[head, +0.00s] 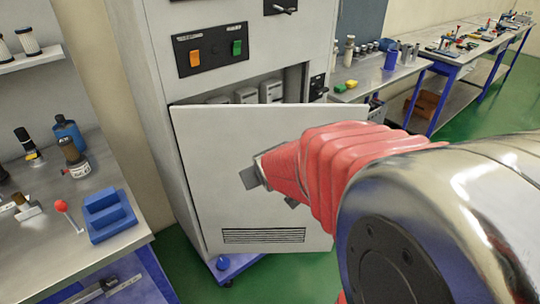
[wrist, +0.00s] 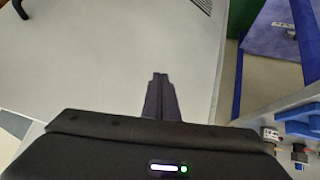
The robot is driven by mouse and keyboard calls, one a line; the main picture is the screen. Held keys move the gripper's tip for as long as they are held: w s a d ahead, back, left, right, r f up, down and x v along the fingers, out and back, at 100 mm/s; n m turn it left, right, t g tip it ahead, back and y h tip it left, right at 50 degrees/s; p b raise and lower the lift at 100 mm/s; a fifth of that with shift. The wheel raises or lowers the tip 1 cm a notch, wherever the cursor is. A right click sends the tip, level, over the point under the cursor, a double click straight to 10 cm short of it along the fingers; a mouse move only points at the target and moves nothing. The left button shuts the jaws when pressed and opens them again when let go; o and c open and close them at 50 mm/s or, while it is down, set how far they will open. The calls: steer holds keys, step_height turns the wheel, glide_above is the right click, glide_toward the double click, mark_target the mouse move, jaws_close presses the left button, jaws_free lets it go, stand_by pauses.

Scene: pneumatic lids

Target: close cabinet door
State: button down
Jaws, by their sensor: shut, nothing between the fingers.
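The cabinet (head: 250,70) is a tall pale grey box with switches on its upper front. Its lower door (head: 225,150) is a flat pale panel with a slotted vent near the bottom. The door stands open. Grey units (head: 271,91) inside the cabinet show above its top edge. My gripper (head: 262,176) is in front of the door's outer face. In the wrist view my gripper (wrist: 160,78) has its dark fingers together, empty, against the pale door (wrist: 100,60). I cannot tell whether the fingertips touch the door.
A bench (head: 85,205) with a blue block (head: 109,215) and bottles stands at the left. A blue-legged table (head: 462,55) with tools runs along the back right. Green floor (head: 180,262) shows below the cabinet.

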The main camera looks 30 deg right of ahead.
steer(key=w+d+f+t+h, duration=0.2)
steer(key=d+f+t, duration=0.1)
steer(key=d+f, duration=1.55)
steer(key=s+d+f+m+t+h, duration=0.1)
steer(key=s+f+m+t+h, duration=0.1)
steer(key=s+f, duration=0.4)
steer(key=s+d+f+m+t+h, duration=0.1)
steer(key=s+d+f+m+h, duration=0.1)
steer(key=s+f, duration=0.4)
steer(key=s+m, duration=0.1)
steer(key=s, duration=0.4)
steer(key=shift+d+f+t, duration=0.2)
steer(key=shift+d+t, duration=0.1)
steer(key=shift+t, duration=0.1)
steer(key=shift+w, duration=0.15)
steer(key=x, duration=1.4)
steer(key=shift+r, duration=0.1)
